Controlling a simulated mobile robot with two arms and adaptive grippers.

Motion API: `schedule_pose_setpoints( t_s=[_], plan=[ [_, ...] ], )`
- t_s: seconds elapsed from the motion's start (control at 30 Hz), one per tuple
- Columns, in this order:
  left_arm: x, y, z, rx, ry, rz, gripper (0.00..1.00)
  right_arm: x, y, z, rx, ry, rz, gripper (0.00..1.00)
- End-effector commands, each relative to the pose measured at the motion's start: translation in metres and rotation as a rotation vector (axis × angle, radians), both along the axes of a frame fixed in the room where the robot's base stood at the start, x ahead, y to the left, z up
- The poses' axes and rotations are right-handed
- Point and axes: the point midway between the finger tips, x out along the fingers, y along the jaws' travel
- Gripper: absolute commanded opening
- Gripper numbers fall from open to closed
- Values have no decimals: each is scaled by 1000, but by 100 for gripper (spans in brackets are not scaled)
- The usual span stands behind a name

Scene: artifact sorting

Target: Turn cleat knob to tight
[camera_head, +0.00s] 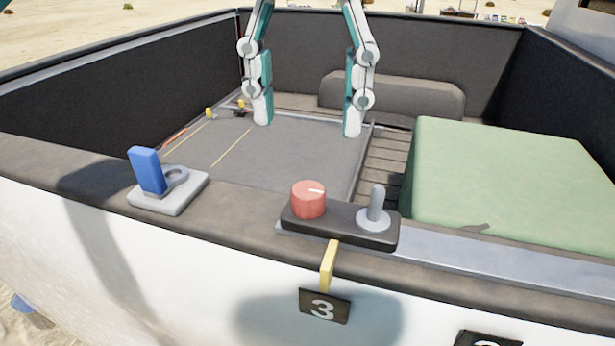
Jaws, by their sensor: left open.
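A round red knob (307,203) with a white mark on its top stands on a dark base plate (340,232) on the truck bed's near rim. The white mark points to the right. My left gripper (307,118) hangs in from the top with its two white and teal fingers wide apart. It is open and empty. Its fingertips appear above the knob in the picture, one to each side of it, and do not touch it. My right gripper is not in view.
A grey post switch (376,212) shares the base plate, right of the knob. A blue lever (147,170) stands on a grey plate to the left. A yellow strip (328,265) and a "3" label (323,306) hang below. A green block (505,185) fills the bed's right side.

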Motion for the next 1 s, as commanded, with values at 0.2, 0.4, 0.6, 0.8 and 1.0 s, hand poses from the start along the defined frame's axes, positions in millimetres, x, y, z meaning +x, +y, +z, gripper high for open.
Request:
schedule_pose_setpoints(
  t_s=[0.2, 0.4, 0.6, 0.8, 1.0],
  plan=[
    [-1, 0, -47, 2, 6, -5, 53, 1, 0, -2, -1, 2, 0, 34],
    [0, 0, -71, 2, 2, 0, 53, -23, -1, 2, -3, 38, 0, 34],
    [0, 0, -81, 1, 0, 1, 53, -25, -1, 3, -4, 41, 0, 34],
    [0, 0, -82, 1, 0, 0, 53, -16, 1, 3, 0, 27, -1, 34],
    [0, 0, -82, 2, 0, 0, 31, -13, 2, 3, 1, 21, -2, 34]
  ],
)
